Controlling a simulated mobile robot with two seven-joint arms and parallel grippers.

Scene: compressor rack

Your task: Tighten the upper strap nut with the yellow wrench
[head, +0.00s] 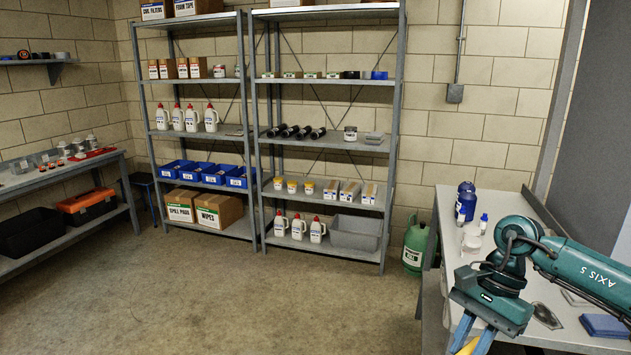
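My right gripper (468,341) is at the bottom edge, in front of the left end of the white-topped bench on the right. Its two blue fingers point down with a gap between them, and their tips are near or past the frame edge. The upper strap nut is not in view. My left gripper is not in view.
The bench (448,205) carries a blue bottle (466,202), a small white bottle (484,223) and a blue cloth (605,326). A green cylinder (415,248) stands beside it. Stocked shelving (397,130) lines the back wall; another bench (60,172) is at left. The middle floor is clear.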

